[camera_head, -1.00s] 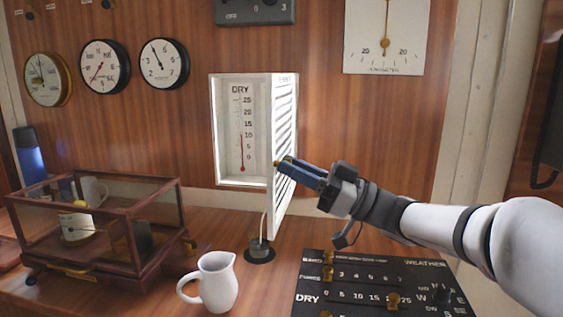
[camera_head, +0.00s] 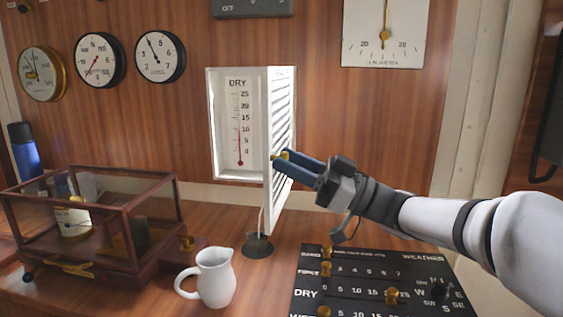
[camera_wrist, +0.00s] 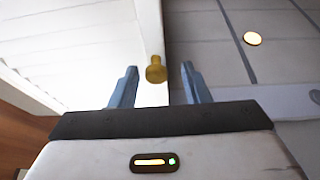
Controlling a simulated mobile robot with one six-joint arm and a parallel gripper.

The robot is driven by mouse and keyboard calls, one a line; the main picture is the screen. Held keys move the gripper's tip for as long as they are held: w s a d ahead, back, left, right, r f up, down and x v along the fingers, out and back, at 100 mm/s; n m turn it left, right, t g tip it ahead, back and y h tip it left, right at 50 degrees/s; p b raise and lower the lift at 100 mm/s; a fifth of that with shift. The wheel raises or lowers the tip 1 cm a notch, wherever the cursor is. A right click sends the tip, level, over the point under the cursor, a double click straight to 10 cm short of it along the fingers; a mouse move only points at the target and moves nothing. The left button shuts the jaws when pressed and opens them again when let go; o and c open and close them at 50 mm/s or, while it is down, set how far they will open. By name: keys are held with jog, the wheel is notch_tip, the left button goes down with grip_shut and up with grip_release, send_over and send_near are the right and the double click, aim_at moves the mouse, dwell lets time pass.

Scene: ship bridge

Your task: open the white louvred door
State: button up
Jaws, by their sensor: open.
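The white louvred door (camera_head: 280,120) stands swung well out from its white box on the wall. Inside the box the DRY thermometer (camera_head: 239,125) shows. My gripper (camera_head: 281,162) is at the door's free edge, with its blue fingers pointing at the door. In the wrist view, the brass knob (camera_wrist: 155,69) sits between the two spread fingertips of my gripper (camera_wrist: 159,76), with space on both sides. The louvres (camera_wrist: 75,45) fill the upper left there.
A white jug (camera_head: 214,278) stands on the desk below the door. A wood-framed glass case (camera_head: 125,192) is at the left. A black weather panel (camera_head: 350,285) lies at the front right. A small dark pot (camera_head: 258,245) stands under the door.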

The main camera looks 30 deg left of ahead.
jog(key=v, duration=0.7)
jog(key=shift+d+f, duration=0.15)
jog(key=shift+d, duration=0.2)
jog(key=shift+w, duration=0.15)
